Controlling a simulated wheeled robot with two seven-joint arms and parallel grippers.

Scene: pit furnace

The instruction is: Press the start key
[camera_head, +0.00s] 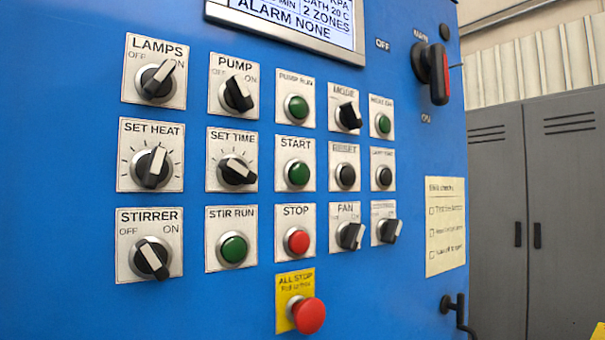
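The start key is a green round button (298,174) on a white plate marked START, in the middle of the blue control panel (80,60). It sits between the SET TIME knob (237,172) on its left and the black RESET button (345,176) on its right. The green PUMP RUN button (297,107) is above it and the red STOP button (297,241) is below it. Nothing covers the start key. Neither of my grippers shows in the head view.
A red ALL STOP mushroom button (307,315) sticks out below STOP. A red and black main switch (433,72) and a dark handle (456,310) protrude at the right. The display (290,25) reads ALARM NONE. Grey cabinets (540,200) stand behind.

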